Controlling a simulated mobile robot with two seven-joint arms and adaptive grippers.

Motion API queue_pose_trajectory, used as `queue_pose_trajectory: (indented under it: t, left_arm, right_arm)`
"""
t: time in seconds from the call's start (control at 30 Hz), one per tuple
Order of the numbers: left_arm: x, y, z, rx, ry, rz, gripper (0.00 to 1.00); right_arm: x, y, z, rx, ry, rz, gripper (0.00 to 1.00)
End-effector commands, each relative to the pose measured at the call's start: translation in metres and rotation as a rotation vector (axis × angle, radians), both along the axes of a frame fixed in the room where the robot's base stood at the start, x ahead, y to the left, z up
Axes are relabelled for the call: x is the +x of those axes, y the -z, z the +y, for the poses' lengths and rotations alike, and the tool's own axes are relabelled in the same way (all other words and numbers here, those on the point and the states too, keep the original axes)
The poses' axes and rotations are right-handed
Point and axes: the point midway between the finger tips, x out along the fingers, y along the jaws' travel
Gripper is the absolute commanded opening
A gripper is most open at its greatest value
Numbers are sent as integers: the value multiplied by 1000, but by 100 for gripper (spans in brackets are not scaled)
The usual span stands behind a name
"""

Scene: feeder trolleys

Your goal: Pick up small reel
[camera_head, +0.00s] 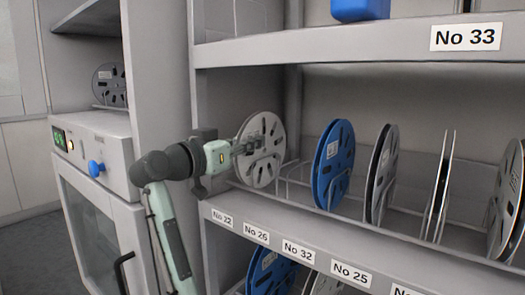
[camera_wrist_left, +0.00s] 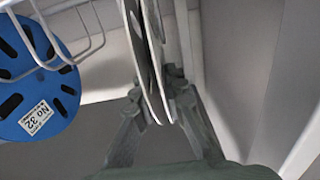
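A small grey-white reel (camera_head: 257,172) stands upright at the left end of the wire rack on the middle shelf. My left gripper (camera_head: 250,143) reaches it from the left and front. In the left wrist view the reel (camera_wrist_left: 149,60) shows edge-on as two thin discs. My left gripper's fingers (camera_wrist_left: 158,98) lie one on each side of it and appear closed against its rim. The reel still appears to be in the rack. My right gripper is in neither view.
A blue reel (camera_head: 333,165) stands to the right, labelled No 32 in the left wrist view (camera_wrist_left: 38,92). Several grey reels stand beyond it. The shelf's front edge (camera_head: 340,240) carries number labels. A cabinet with a blue knob (camera_head: 96,168) stands at the left.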

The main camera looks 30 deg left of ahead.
Motion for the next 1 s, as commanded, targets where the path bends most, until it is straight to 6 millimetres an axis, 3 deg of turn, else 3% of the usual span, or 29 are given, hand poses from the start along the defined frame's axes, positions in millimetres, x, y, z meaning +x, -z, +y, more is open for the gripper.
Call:
queue_pose_trajectory:
  t: [0.47, 0.77, 1.0]
  left_arm:
    - [0, -4, 0, 2, -1, -2, 0]
    - [-2, -39, 1, 6, -3, -2, 0]
    - [-52, -35, 6, 4, -4, -1, 0]
  right_arm:
    - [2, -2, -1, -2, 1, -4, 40]
    - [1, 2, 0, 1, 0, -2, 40]
    - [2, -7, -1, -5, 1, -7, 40]
